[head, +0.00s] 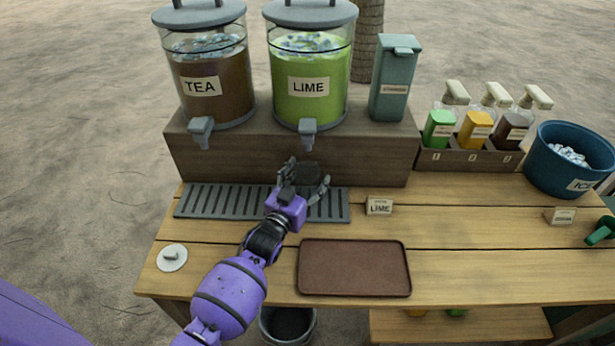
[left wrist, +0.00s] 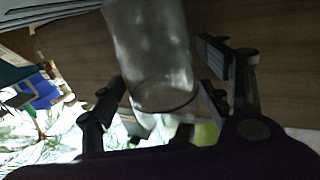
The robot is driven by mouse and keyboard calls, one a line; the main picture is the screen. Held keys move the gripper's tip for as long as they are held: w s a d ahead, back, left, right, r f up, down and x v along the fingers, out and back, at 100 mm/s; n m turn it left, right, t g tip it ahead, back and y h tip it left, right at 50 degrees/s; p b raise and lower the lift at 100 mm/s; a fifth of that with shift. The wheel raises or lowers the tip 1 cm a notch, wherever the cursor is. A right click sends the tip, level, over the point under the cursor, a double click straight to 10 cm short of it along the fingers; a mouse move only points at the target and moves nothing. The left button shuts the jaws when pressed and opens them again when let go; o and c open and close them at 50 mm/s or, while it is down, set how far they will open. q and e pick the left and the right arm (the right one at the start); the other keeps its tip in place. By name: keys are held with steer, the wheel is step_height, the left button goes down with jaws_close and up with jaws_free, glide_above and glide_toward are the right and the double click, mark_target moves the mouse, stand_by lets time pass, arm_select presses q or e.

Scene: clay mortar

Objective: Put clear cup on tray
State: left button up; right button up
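The clear cup (left wrist: 155,45) shows in the left wrist view between the two fingers of my left gripper (left wrist: 165,90), with narrow gaps seen beside it. In the head view my left gripper (head: 306,182) is over the grey drip grate, below the lime dispenser's tap, fingers spread. The cup (head: 309,170) is only faintly visible there, mostly lost against the dark wood; its base is hard to make out. The brown tray (head: 354,268) lies empty near the table's front edge, right of my left forearm. My right gripper is not in view.
The tea (head: 208,85) and lime (head: 310,80) dispensers stand on a wooden riser (head: 370,155) behind the drip grate (head: 215,201). A small lime card (head: 379,206) stands between grate and tray. Pump bottles and a blue ice bucket (head: 563,158) are at right. Table right of the tray is mostly clear.

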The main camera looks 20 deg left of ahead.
arm_select(q)
steer(key=shift+r, duration=0.3)
steer(key=s, duration=0.7)
steer(key=s+a, duration=0.1)
steer(key=s, duration=0.2)
steer(key=shift+s+a+f, duration=0.1)
steer(key=shift+s+f, duration=0.1)
steer(key=shift+s, duration=0.1)
steer(key=shift+s+r, duration=0.1)
steer(key=shift+s, duration=0.55)
